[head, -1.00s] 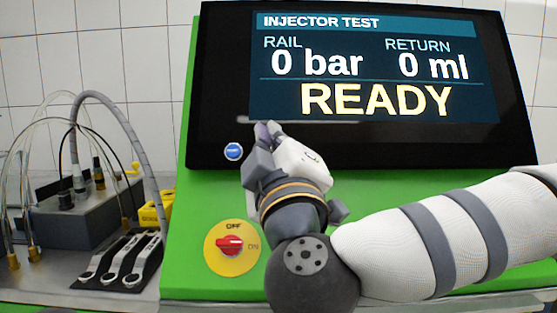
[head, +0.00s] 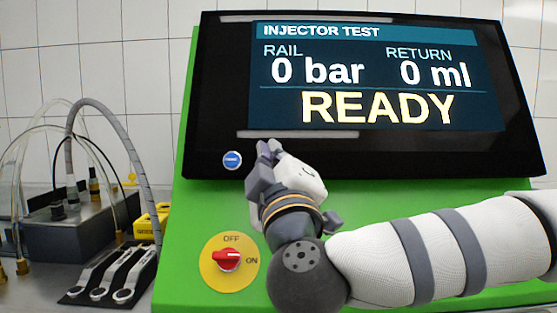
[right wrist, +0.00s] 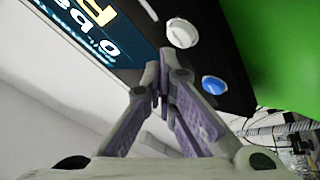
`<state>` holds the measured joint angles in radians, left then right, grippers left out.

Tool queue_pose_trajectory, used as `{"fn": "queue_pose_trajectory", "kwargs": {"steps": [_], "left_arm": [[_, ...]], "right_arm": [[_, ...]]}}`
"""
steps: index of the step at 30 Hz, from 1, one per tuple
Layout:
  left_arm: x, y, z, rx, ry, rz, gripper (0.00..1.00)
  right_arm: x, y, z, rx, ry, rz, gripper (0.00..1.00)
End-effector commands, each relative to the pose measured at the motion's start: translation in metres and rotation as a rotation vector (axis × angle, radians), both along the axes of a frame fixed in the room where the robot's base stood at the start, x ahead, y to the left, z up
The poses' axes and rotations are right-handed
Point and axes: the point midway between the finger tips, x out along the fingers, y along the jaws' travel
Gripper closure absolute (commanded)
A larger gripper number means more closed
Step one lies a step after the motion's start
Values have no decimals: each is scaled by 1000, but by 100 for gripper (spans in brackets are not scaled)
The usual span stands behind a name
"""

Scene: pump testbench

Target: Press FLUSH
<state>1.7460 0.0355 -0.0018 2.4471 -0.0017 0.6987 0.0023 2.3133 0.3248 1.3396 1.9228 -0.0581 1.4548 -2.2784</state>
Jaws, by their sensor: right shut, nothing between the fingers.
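A blue round button (head: 232,160) sits at the lower left of the black screen panel (head: 400,158). Its lettering is too small to read. It also shows in the right wrist view (right wrist: 214,85). There, a white round button (right wrist: 182,33) sits beside it on the same panel. In the head view the white button does not show, and my right gripper covers part of the panel. My right gripper (head: 268,147) is shut and empty, right of the blue button. In the right wrist view its closed fingertips (right wrist: 160,75) appear near both buttons; contact cannot be told. My left gripper is out of view.
The screen (head: 375,75) reads INJECTOR TEST, 0 bar, 0 ml, READY. A red rotary switch (head: 226,259) on a yellow plate is below on the green housing (head: 200,205). Hoses, a grey block (head: 70,235) and clamps (head: 112,270) are at left.

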Motion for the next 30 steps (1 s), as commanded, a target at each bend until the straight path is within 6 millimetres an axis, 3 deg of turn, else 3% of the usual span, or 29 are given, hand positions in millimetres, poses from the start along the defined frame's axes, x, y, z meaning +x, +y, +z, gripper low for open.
{"fn": "queue_pose_trajectory", "kwargs": {"steps": [30], "left_arm": [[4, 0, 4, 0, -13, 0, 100]], "right_arm": [[3, 0, 1, -1, -3, 0, 100]]}}
